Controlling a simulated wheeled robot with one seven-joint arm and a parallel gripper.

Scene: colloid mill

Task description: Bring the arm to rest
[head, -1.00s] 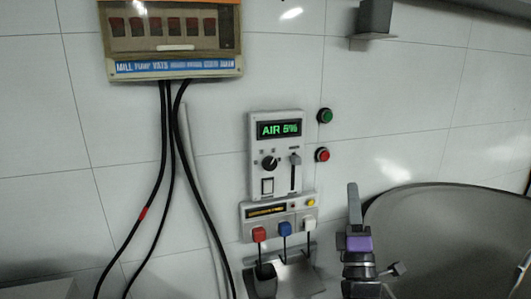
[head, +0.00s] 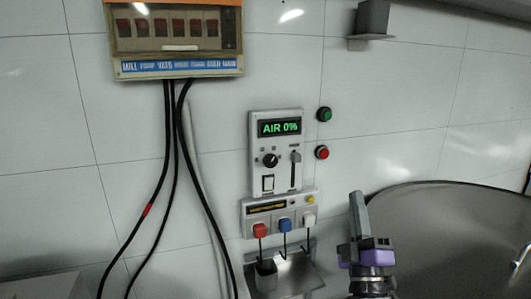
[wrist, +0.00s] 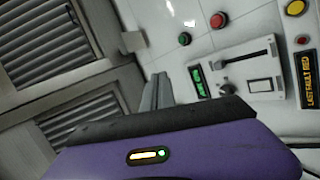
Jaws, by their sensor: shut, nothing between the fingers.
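My gripper (head: 358,214) stands in front of the wall at the lower right of the head view, pointing up, with a purple body and grey fingers. The fingers are together and hold nothing. In the wrist view the fingers (wrist: 158,92) show above the purple housing, apart from the panel. The control panel (head: 276,152) is on the wall to the left of my gripper.
Green (head: 324,114) and red (head: 322,152) buttons sit right of the panel. Red, blue and white plugs with hooked leads hang below, above a metal tray (head: 298,272). A large round vessel (head: 450,240) fills the lower right. Cables run down from the switch box (head: 178,66) at left.

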